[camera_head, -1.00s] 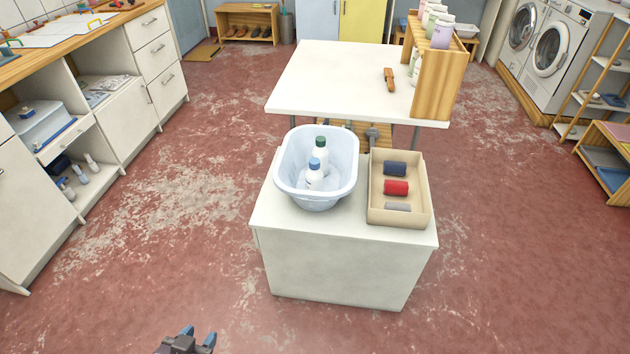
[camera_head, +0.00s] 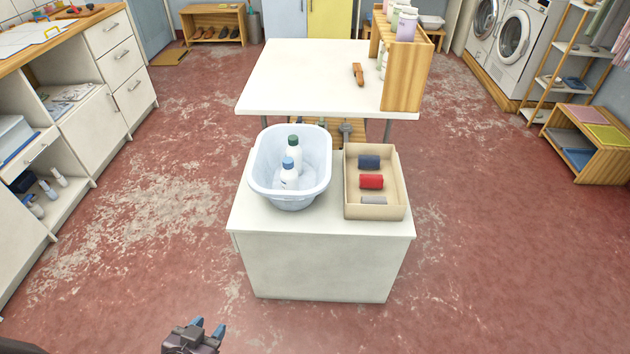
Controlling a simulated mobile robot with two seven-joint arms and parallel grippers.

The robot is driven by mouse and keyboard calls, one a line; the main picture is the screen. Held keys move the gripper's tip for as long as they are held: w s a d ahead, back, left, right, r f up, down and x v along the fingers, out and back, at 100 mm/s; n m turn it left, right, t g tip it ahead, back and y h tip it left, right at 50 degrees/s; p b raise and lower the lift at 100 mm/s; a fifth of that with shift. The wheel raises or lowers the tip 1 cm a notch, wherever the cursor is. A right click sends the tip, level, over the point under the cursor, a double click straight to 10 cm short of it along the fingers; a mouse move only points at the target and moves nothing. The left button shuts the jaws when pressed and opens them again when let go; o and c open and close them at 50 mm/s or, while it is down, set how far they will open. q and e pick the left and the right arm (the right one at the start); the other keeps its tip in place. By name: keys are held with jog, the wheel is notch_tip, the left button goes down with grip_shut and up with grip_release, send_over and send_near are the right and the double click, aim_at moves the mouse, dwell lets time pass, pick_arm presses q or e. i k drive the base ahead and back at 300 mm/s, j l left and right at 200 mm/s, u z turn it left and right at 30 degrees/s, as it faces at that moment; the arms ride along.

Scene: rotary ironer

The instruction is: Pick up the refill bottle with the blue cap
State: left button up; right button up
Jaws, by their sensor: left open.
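The refill bottle with the blue cap (camera_head: 289,175) is white and stands upright in a pale blue tub (camera_head: 262,187). A similar white bottle with a dark green cap (camera_head: 295,152) stands just behind it in the same tub. The tub rests on the left part of a white cabinet (camera_head: 320,262). My left gripper (camera_head: 208,329) shows at the bottom edge, with blue fingertips spread apart and nothing between them. It is in front of the cabinet, well short of the tub. My right gripper does not show.
A beige box (camera_head: 398,205) with dark blue, red and grey rolls stands right of the tub. Behind is a white table (camera_head: 300,85) with a wooden rack (camera_head: 406,80) and a brown object (camera_head: 358,74). The red floor around the cabinet is clear.

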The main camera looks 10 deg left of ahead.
aim_at(289, 177)
jog(key=i+j+z, duration=0.1)
jog(key=j+z, duration=0.2)
jog(key=i+j+z, duration=0.1)
jog(key=j+z, duration=0.2)
jog(key=j, duration=0.15)
jog(key=j+z, duration=0.25)
jog(key=j, duration=0.55)
jog(key=j+z, duration=0.2)
jog(key=j, duration=3.45)
